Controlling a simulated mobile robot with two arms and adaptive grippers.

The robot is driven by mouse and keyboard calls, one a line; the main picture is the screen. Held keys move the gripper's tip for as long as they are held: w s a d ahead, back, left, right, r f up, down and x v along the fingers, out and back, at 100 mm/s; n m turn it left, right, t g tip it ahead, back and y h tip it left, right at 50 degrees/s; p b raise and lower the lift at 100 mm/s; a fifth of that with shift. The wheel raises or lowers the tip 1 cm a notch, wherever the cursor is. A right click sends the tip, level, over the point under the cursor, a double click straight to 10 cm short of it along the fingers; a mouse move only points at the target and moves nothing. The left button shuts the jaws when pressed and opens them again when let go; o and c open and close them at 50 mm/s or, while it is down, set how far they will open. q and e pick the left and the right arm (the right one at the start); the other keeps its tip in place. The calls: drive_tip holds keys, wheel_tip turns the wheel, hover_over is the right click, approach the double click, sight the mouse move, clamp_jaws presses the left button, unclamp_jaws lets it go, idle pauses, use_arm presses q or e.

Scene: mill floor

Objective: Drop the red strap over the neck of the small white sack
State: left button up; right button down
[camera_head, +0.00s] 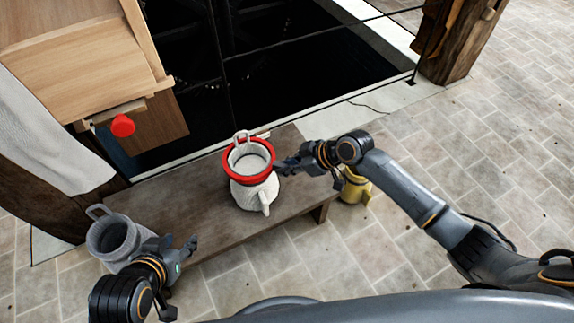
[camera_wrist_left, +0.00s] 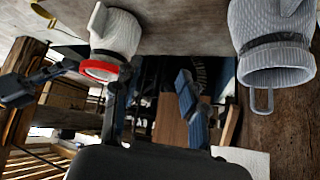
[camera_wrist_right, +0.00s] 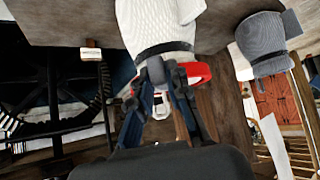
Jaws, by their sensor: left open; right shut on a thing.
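The small white sack (camera_head: 258,192) stands upright on a wooden bench, with a loop handle rising from its mouth. The red strap (camera_head: 228,167) is a closed ring that appears to encircle the sack's mouth. In the right wrist view the strap (camera_wrist_right: 198,73) lies at the mouth end, beyond the dark band at the neck (camera_wrist_right: 165,49). My right gripper (camera_head: 279,167) is shut on the strap's right side. My left gripper (camera_head: 182,252) is open and empty at lower left, beside a grey sack. The strap's gripped part is hidden by the right fingers.
The grey sack (camera_head: 112,240) stands at the bench's left end. A yellow container (camera_head: 353,187) is beyond the bench's right end. A dark pit (camera_head: 300,70) lies behind the bench (camera_head: 190,205). A wooden cabinet with a red knob (camera_head: 122,125) stands at upper left.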

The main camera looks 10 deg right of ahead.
drive_tip(key=shift+f+b, duration=0.35)
drive_tip(key=shift+f, duration=0.2)
drive_tip(key=shift+f+b, duration=0.45)
drive_tip(key=shift+f, duration=0.2)
drive_tip(key=shift+f+b, duration=0.35)
drive_tip(key=shift+f, duration=0.1)
use_arm(q)
drive_tip(key=w+d+r+t+h+b, duration=0.1)
drive_tip(key=w+d+r+t, duration=0.3)
drive_tip(key=w+r+t, duration=0.4)
drive_tip(key=shift+w+r+t+h, duration=0.4)
drive_tip(key=shift+r+h, duration=0.4)
drive_tip(key=shift+r, duration=1.35)
use_arm(e)
drive_tip(key=shift+f, duration=0.75)
use_arm(q)
drive_tip(key=shift+d, duration=0.1)
drive_tip(key=shift+f, duration=0.1)
use_arm(e)
drive_tip(key=c, duration=1.2)
unclamp_jaws()
use_arm(q)
drive_tip(key=shift+f, duration=0.1)
use_arm(e)
drive_tip(key=shift+d, duration=0.1)
